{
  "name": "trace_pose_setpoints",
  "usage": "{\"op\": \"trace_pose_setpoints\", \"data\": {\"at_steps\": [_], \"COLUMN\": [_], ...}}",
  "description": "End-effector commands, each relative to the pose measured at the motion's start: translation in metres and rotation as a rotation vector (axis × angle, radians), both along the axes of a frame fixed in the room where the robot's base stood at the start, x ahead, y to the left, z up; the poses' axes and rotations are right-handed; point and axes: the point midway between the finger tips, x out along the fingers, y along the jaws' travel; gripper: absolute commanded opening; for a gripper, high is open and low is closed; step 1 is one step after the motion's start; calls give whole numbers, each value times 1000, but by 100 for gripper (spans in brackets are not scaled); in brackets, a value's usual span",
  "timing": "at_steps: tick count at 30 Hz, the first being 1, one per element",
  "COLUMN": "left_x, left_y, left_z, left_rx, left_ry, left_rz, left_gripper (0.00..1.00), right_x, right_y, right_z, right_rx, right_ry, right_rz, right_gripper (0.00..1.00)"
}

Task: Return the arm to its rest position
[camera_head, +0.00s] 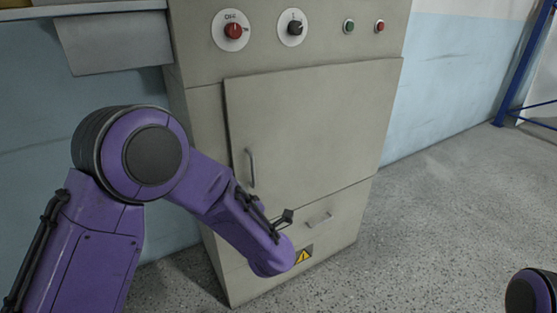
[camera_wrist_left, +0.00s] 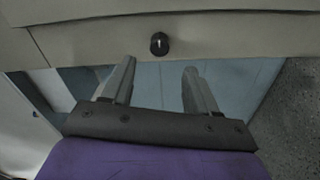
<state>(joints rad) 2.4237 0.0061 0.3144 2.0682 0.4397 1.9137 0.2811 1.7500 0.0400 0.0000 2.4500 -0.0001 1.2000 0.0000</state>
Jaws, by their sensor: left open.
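My left arm (camera_head: 150,155) comes in from the left, bends at the elbow and reaches down and right in front of a beige cabinet (camera_head: 300,120). In the left wrist view my left gripper (camera_wrist_left: 158,75) has its two grey fingers apart with nothing between them. Beyond the fingers are a beige panel with a dark round knob (camera_wrist_left: 159,43) and a light blue surface. I cannot tell whether the fingers touch anything. In the head view the fingers are not clearly visible. My right gripper is not in view.
The cabinet has a red knob (camera_head: 233,31), a black knob (camera_head: 294,28), green and red buttons, and a door handle (camera_head: 250,167); its door looks shut. A grey shelf (camera_head: 110,40) is at the upper left.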

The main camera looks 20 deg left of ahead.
Motion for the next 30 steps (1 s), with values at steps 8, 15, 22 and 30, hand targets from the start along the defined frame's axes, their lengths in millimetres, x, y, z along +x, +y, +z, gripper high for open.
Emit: {"op": "trace_pose_setpoints", "data": {"at_steps": [8,15,22,30], "left_x": [-1,-163,-300,-322], "left_y": [-22,-12,11,15], "left_z": [-60,-198,-224,-231], "left_rx": [213,334,254,230], "left_ry": [448,1223,1582,1629], "left_rz": [-359,-814,-937,-943], "left_gripper": [59,59,59,59], "right_x": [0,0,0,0], "right_y": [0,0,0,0], "right_z": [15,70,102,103], "right_rx": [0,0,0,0], "right_ry": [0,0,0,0], "right_rz": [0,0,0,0], "right_gripper": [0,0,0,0]}}
